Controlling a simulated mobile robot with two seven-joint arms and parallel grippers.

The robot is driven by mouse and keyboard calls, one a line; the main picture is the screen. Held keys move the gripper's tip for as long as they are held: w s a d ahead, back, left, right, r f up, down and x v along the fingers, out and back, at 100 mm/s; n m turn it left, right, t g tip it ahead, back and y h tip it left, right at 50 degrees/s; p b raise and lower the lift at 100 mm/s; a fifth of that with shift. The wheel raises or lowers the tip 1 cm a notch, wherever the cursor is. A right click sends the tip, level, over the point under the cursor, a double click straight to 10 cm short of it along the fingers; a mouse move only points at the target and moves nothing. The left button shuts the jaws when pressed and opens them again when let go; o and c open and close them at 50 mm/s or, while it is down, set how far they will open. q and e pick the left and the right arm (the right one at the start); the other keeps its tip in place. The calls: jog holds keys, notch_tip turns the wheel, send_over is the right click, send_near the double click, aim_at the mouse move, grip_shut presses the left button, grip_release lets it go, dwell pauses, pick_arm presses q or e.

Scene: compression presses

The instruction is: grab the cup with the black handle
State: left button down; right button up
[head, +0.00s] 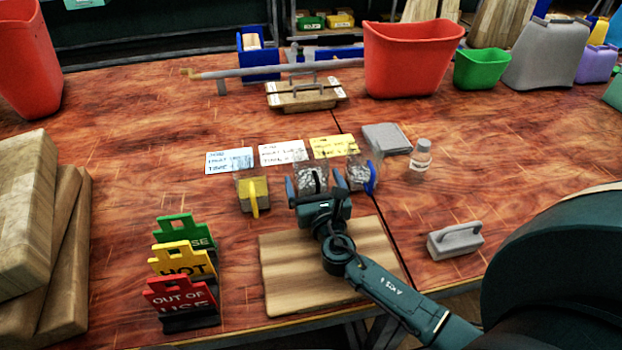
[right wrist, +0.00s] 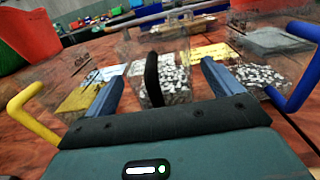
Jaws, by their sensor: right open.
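The clear cup with the black handle (head: 312,177) stands upright on the table, middle of three cups, with dark and white pieces inside. In the right wrist view its black handle (right wrist: 152,80) faces me and shows between my fingers. My right gripper (head: 315,184) is open at the near side of this cup, one blue finger to each side; I see no grip on the handle. How deep the handle sits between the fingers I cannot tell. The yellow-handled cup (head: 253,192) is to its left, the blue-handled cup (head: 361,174) to its right. My left gripper is not in view.
A wooden board (head: 290,285) lies under my right forearm. Label cards (head: 282,152) lie behind the cups. A small bottle (head: 421,160) and grey cloths (head: 387,138) are to the right. Coloured signs (head: 184,262) stand at the front left. A grey handled block (head: 455,241) lies front right.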

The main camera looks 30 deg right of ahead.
jog(key=shift+w, duration=0.3)
jog(key=shift+c, duration=0.3)
jog(key=c, duration=1.1)
